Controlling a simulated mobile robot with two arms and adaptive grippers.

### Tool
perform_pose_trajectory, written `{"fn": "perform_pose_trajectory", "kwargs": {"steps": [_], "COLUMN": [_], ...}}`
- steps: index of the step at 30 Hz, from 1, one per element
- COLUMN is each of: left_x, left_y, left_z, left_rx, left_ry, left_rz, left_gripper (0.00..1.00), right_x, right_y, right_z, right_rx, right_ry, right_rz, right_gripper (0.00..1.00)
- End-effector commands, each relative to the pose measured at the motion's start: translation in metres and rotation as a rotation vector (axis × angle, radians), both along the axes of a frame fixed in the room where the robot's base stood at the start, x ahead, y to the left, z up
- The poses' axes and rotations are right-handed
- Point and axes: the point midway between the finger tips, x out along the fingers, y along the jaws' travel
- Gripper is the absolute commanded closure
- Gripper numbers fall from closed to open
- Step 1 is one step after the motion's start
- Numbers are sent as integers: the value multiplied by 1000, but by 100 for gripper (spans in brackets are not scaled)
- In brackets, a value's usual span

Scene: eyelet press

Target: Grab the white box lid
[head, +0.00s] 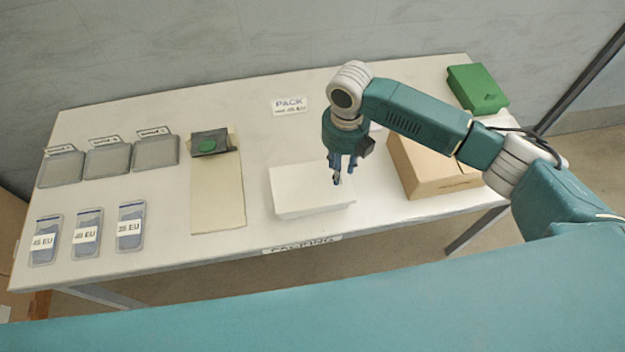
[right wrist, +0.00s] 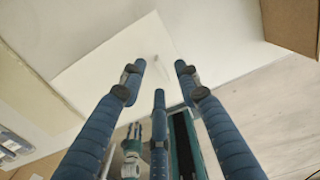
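The white box lid (head: 305,183) tops a low white box near the front middle of the table. In the right wrist view the white lid (right wrist: 100,75) lies beyond my fingers, with a small pale bump between the fingertips. My right gripper (head: 339,178) points down over the right part of the lid and hides some of it. In the right wrist view its blue fingers (right wrist: 160,75) are spread apart with nothing between them. I cannot tell whether the fingertips touch the lid.
A cardboard box (head: 425,168) stands close to the right of the white box. A beige board (head: 217,195) with a dark green-marked item (head: 208,144) lies left. Grey trays (head: 107,158) and labelled pouches (head: 87,233) are further left. A green box (head: 476,88) stands back right.

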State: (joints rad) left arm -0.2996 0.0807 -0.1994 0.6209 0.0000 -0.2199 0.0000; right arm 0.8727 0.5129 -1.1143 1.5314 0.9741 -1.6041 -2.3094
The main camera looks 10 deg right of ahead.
Motion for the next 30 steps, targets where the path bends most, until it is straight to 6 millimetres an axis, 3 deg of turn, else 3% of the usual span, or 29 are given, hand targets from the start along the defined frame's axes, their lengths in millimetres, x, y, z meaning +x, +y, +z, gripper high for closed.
{"fn": "perform_pose_trajectory", "kwargs": {"steps": [5, 12, 17, 30], "left_x": [0, -1, -1, -1], "left_y": [0, 0, 0, 0], "left_z": [5, 4, 4, 3], "left_rx": [0, 0, 0, 0], "left_ry": [1, 1, 1, 2], "left_rz": [0, 0, 0, -1], "left_gripper": [60, 60, 60, 60], "right_x": [0, 0, 0, 0], "right_y": [0, 0, 0, 0], "right_z": [-17, -19, -18, -15], "right_rx": [0, 0, 0, 1], "right_ry": [0, -1, -1, -3], "right_rz": [0, 0, 0, 0], "right_gripper": [68, 68, 100, 100]}}
